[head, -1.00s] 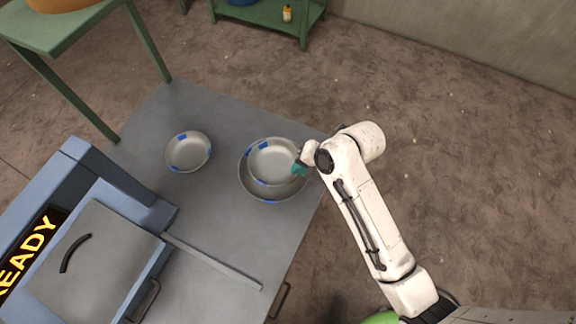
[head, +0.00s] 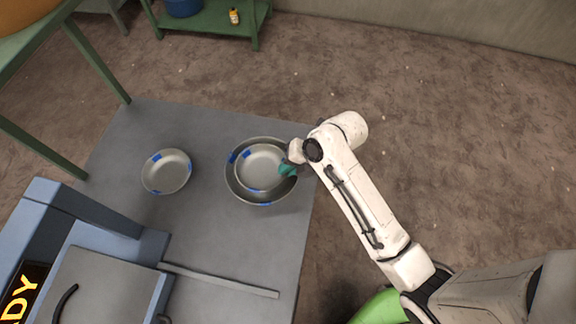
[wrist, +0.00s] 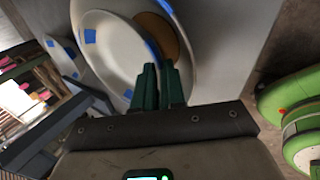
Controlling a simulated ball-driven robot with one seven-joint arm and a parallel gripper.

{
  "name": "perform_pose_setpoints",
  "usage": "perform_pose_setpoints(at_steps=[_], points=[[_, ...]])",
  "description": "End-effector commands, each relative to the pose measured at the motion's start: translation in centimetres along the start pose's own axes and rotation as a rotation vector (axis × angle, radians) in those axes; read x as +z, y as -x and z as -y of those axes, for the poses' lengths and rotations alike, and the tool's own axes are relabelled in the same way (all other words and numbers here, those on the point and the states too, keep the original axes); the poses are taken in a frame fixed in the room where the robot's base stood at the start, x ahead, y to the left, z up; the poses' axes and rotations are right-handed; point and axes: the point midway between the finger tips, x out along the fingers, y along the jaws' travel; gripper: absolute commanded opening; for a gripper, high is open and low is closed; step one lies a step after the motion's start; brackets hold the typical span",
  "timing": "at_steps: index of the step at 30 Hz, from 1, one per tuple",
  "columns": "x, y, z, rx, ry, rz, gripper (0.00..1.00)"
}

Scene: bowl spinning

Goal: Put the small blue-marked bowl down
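The small blue-marked bowl (head: 260,166) is a pale metal bowl with blue patches at its rim. In the head view it sits within the outline of a larger blue-marked bowl (head: 263,198) on the grey table. I cannot tell whether the two touch. My gripper (head: 288,170) is at the small bowl's right rim. In the wrist view the green fingers (wrist: 158,85) are close together on the rim of the small bowl (wrist: 108,55), and the larger bowl (wrist: 182,60) shows behind it. The exact contact is partly hidden by the fingers.
Another blue-marked bowl (head: 166,172) stands to the left on the grey table (head: 215,240). A blue machine (head: 100,265) with a lid and a long bar takes the table's front left. Green furniture (head: 215,20) stands beyond. Table space between the bowls is clear.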

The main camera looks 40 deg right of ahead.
Motion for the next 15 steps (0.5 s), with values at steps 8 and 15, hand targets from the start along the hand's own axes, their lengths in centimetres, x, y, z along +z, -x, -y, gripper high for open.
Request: perform_pose_setpoints(at_steps=[8,15], points=[[-0.01,0.02,-0.02,0.000,0.000,0.000,0.28],[0.01,0.57,-0.38,0.000,0.000,0.001,0.28]])
